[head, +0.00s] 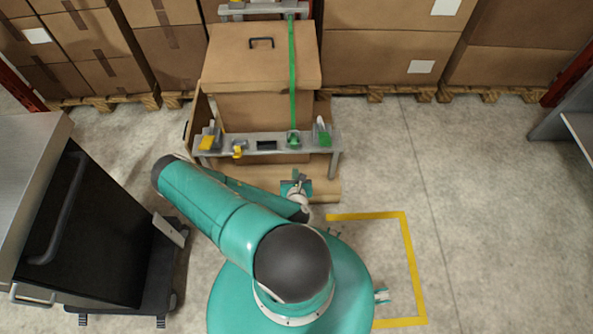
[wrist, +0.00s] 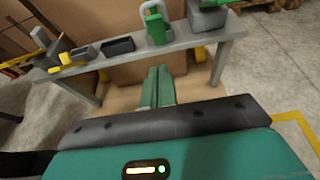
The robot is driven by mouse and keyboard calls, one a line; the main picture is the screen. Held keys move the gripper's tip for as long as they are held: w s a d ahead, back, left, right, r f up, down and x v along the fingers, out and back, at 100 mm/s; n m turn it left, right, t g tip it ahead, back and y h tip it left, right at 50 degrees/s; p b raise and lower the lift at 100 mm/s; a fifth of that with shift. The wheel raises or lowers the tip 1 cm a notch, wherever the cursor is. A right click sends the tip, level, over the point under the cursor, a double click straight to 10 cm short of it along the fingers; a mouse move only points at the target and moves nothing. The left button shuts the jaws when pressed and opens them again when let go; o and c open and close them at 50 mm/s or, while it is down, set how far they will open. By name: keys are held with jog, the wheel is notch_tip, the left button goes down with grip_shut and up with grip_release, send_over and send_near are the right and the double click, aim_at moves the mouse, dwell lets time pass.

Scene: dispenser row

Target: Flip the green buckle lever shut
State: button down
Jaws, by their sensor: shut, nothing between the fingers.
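The green buckle (head: 293,140) sits on the grey rail at the lower end of a green strap (head: 292,70). In the wrist view the green buckle (wrist: 158,28) has a pale loop standing up at its top. I cannot tell its lever's exact angle. My gripper (head: 297,180) is in front of the rail, on the near side of the buckle and apart from it. In the wrist view its two teal fingers (wrist: 158,82) are together, empty, and point toward the rail below the buckle.
The grey rail (wrist: 190,40) also carries a grey-and-green fixture (head: 322,134) at right, a dark tray (head: 267,146) and two yellow-and-grey fixtures (head: 239,149) at left. A lidded cardboard box (head: 262,60) stands behind. A black cart (head: 95,220) is at left. Floor at right is clear.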

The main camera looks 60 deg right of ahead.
send_near(294, 146)
notch_tip(294, 146, down, 3)
jog(key=d, duration=0.1)
jog(key=w+d, duration=0.2)
jog(key=d, duration=0.1)
jog(key=shift+r, duration=0.3)
jog(key=shift+w+d+r, duration=0.15)
jog(key=shift+d+r, duration=0.05)
jog(key=shift+d, duration=0.2)
jog(key=shift+w, duration=0.1)
